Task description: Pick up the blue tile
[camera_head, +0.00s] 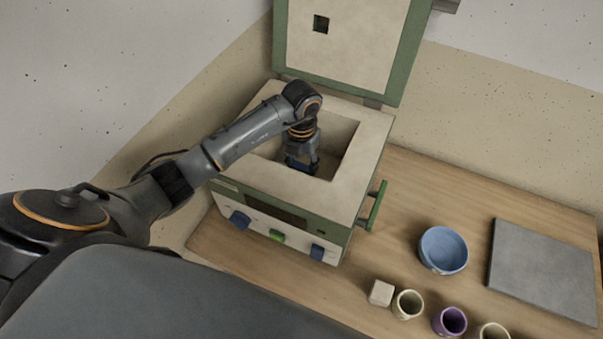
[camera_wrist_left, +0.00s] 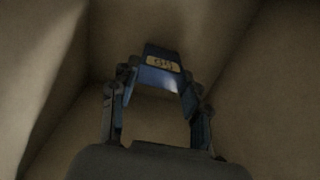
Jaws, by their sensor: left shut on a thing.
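The blue tile (camera_wrist_left: 160,56) shows in the left wrist view between my left gripper's fingertips (camera_wrist_left: 159,82). It has a pale label with dark marks on its face. My left gripper (camera_head: 302,160) reaches down into the open kiln (camera_head: 350,185) in the head view and is shut on the tile. A little dark blue shows at its fingers there; the rest of the tile is hidden by the gripper. The wrist view shows the kiln's bare walls around them. My right gripper is not in view.
The kiln's lid (camera_head: 345,45) stands raised at the back. To the right on the wooden table (camera_head: 430,190) are a blue bowl (camera_head: 443,250), a grey slab (camera_head: 545,270), a small pale block (camera_head: 381,293), a purple cup (camera_head: 450,321) and two cream cups (camera_head: 407,304).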

